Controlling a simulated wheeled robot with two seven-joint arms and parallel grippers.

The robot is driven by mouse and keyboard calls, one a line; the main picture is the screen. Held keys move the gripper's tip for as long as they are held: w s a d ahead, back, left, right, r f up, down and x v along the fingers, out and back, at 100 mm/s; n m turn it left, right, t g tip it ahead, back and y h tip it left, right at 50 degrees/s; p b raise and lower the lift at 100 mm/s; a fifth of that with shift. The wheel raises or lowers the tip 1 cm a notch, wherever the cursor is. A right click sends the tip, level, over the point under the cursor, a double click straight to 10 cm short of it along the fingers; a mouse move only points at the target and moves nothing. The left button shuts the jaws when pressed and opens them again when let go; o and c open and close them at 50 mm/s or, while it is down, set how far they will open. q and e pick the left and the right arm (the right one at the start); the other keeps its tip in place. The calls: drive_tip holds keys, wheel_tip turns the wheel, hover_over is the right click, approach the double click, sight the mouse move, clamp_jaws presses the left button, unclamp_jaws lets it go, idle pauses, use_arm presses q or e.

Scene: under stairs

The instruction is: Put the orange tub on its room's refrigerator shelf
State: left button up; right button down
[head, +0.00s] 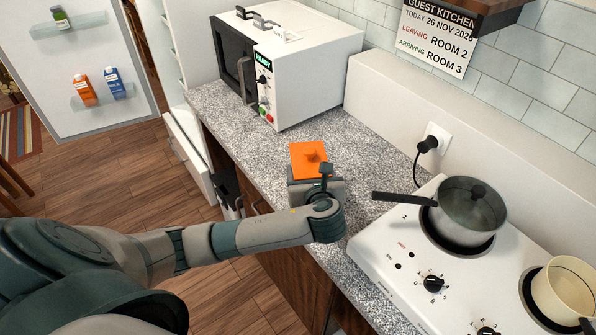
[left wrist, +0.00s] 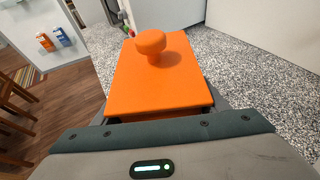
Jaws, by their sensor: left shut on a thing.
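The orange tub (head: 308,158), a square box with a round knob on its lid, is at the counter's front edge in the head view. My left gripper (head: 318,187) is shut on it; the fingertips are mostly hidden. In the left wrist view the orange tub (left wrist: 158,75) fills the middle, its lid facing up. I cannot tell whether its base touches the counter. The refrigerator door (head: 110,105) stands open at the upper left, with small shelves on its inner face. Only a strip of the refrigerator's inside (head: 172,45) shows. My right gripper is out of view.
A white microwave (head: 305,60) stands behind the tub. A stove (head: 385,250) with a grey pan (head: 468,215) and cream pot (head: 567,290) is at right. Door shelves hold an orange carton (head: 83,90), blue carton (head: 114,83) and green jar (head: 61,18).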

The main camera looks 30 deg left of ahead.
use_arm(q)
drive_tip(key=s+d+m+t+h+b, duration=0.1)
drive_tip(key=d+f+m+h+b, duration=0.1)
drive_tip(key=d+m+h+b, duration=0.1)
drive_tip(key=s+d+f+m+t+h+b, duration=0.1)
drive_tip(key=d, duration=0.1)
drive_tip(key=shift+s+d+t, duration=0.2)
drive_tip(key=shift+s+t, duration=0.1)
drive_tip(key=s+d+m+h+b, duration=0.1)
drive_tip(key=d+h, duration=0.1)
drive_tip(key=s+d+m+h+b, duration=0.2)
drive_tip(key=shift+s+d+r+t, duration=0.2)
drive_tip(key=shift+t, duration=0.1)
drive_tip(key=shift+s+d+r+m, duration=0.1)
drive_tip(key=shift+s+d+m, duration=0.2)
drive_tip(key=shift+m, duration=0.1)
drive_tip(key=shift+a, duration=0.15)
